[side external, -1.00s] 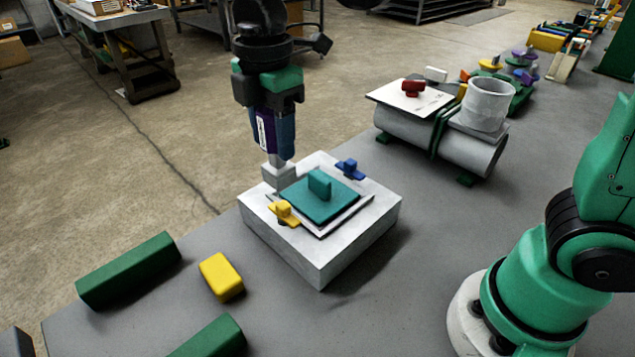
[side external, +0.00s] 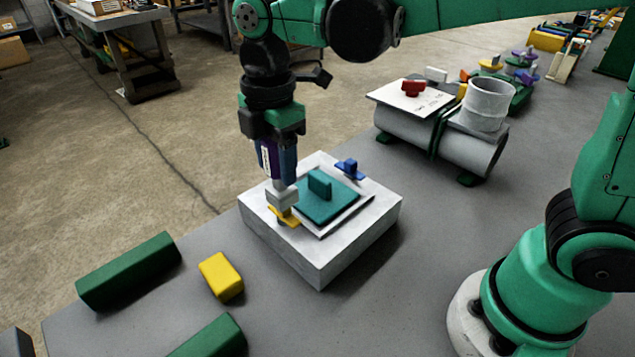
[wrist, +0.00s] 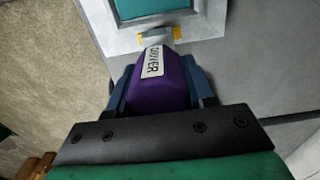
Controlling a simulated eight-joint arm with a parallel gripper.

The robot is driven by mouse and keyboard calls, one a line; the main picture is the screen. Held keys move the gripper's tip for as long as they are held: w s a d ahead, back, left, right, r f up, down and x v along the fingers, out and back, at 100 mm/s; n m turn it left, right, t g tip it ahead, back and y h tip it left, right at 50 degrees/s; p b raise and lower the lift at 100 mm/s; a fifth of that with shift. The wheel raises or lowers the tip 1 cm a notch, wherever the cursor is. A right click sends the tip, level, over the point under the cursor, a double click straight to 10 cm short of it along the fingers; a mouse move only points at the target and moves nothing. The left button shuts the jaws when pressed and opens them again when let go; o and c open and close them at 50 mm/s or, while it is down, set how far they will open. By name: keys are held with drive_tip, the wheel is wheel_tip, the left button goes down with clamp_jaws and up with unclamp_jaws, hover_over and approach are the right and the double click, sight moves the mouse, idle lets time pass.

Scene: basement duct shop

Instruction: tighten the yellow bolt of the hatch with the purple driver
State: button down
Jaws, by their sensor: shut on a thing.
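My gripper (side external: 277,155) is shut on the purple driver (side external: 265,160), which points down. In the wrist view the driver (wrist: 160,84) shows a white label, with a blue jaw on each side. The driver's grey socket end stands over the yellow bolt (side external: 285,217) at the near left corner of the hatch (side external: 335,203). The socket hides the top of the bolt; I cannot tell whether it is fully seated. The teal hatch has a raised handle and lies on a pale box (side external: 320,262). A blue bolt (side external: 349,168) is at its far corner.
A yellow block (side external: 221,277) and two green blocks (side external: 130,270) lie at the front left of the grey bench. A grey duct (side external: 440,140) with a white plate and red knob (side external: 413,87) stands behind right.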

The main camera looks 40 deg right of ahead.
drive_tip(key=shift+f, duration=0.95)
idle(0.6)
